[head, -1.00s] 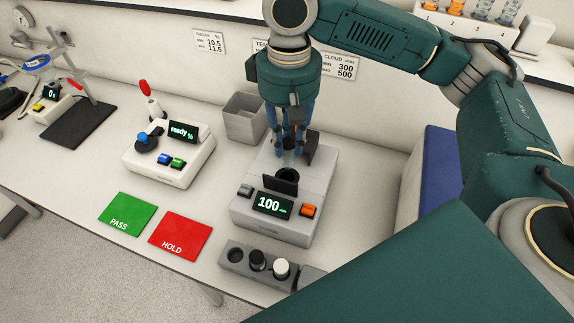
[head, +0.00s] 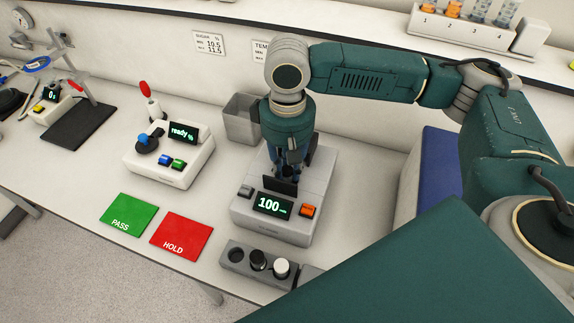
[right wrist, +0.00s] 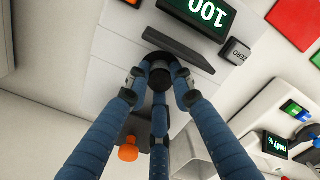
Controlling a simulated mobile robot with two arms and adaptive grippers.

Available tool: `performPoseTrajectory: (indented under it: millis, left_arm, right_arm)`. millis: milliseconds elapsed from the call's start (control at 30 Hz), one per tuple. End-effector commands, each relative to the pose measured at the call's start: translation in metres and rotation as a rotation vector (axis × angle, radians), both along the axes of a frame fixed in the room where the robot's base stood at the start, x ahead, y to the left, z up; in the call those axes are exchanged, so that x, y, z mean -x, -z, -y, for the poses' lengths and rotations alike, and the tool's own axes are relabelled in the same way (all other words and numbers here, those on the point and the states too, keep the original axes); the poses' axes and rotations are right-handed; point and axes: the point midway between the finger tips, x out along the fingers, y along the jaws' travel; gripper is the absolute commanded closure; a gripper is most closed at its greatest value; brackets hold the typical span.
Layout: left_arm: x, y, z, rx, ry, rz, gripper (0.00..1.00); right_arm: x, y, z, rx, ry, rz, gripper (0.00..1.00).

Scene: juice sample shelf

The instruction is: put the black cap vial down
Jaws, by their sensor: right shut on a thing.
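My right gripper (head: 287,172) points down over the grey meter (head: 272,228) whose display reads 100. Its blue fingers are shut on the black cap vial. In the right wrist view the dark cap (right wrist: 159,76) shows between the fingertips (right wrist: 160,84), right beside the meter's upright black flap (right wrist: 180,50). The vial's body is hidden below the cap and fingers, so I cannot tell how deep it sits in the meter's well. My left gripper is not in view.
Green PASS (head: 129,214) and red HOLD (head: 181,236) mats lie left. A grey bin (head: 243,118) stands behind.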

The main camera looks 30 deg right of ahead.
Motion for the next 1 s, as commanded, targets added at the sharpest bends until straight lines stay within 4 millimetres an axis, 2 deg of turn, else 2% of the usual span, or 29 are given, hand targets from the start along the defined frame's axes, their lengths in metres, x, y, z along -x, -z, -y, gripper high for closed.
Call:
performPoseTrajectory:
  millis: [33, 67, 367, 467, 567, 900, 1000]
  left_arm:
    - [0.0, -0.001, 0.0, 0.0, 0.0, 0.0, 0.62]
    - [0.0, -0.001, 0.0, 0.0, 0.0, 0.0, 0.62]
    - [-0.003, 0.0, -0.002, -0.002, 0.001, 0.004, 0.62]
    - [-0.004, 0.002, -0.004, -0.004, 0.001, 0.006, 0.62]
    - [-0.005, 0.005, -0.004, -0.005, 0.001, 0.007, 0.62]
    - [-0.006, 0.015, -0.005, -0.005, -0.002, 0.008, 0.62]
    - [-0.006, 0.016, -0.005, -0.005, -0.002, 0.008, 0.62]
  right_arm:
    - [0.0, 0.0, 0.0, 0.0, 0.0, 0.0, 0.74]
    - [0.0, 0.0, 0.0, 0.0, 0.0, 0.0, 0.7]
    - [0.0, 0.0, 0.0, 0.0, 0.0, 0.0, 0.7]
    - [-0.001, -0.007, 0.0, 0.0, 0.0, 0.003, 0.7]
    - [-0.001, -0.022, -0.001, -0.002, 0.0, 0.005, 0.7]
    - [-0.001, -0.093, 0.0, -0.002, 0.001, 0.004, 0.7]
    - [-0.001, -0.108, -0.001, -0.001, 0.0, 0.003, 0.7]
